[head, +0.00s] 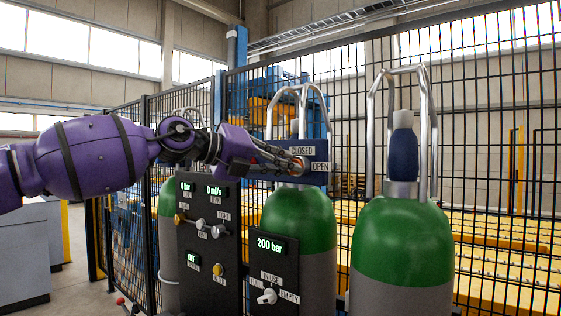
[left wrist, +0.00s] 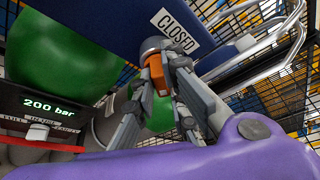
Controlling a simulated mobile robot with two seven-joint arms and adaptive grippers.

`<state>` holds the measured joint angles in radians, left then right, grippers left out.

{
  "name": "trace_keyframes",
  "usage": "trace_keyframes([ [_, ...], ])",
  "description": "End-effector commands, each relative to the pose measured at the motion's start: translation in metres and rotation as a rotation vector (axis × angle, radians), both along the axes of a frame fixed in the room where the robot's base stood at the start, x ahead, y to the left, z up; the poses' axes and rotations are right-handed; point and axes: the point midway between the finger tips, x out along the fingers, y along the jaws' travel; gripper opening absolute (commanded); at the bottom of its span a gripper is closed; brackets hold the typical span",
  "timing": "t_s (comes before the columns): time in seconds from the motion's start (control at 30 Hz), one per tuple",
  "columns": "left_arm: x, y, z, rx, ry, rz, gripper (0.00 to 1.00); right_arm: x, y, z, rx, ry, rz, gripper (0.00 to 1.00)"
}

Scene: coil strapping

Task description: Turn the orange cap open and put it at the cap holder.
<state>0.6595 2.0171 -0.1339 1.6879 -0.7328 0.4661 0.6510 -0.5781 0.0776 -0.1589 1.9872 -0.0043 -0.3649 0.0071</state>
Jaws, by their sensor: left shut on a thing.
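The orange cap (left wrist: 157,73) sits between the fingertips of my left gripper (left wrist: 163,68) in the left wrist view, against a round grey part. In the head view my left gripper (head: 291,163) reaches in from the left to the valve of the middle green cylinder (head: 298,218), beside the CLOSED label (head: 302,151) and OPEN label (head: 318,166). The gripper is shut on the cap, and its fingers hide part of it. I cannot make out a cap holder. My right gripper is not in view.
A dark control panel (head: 208,252) and a 200 bar display panel (head: 272,280) stand below my left arm. Metal guard bars (head: 328,112) rise by the valve. A right cylinder (head: 400,240) carries a blue valve cover (head: 404,155). A mesh fence stands behind.

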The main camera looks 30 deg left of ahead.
Motion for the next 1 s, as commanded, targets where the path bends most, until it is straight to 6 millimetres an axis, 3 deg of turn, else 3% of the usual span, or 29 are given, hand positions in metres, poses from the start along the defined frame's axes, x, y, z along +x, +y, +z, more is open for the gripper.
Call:
trace_keyframes([
  [0.57, 0.0, 0.0, -0.003, -0.076, 0.012, -0.001, 0.0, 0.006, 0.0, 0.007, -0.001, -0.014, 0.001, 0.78],
  [1.0, -0.001, 0.001, -0.003, -0.294, 0.026, -0.002, 0.0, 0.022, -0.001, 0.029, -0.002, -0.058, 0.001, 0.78],
])
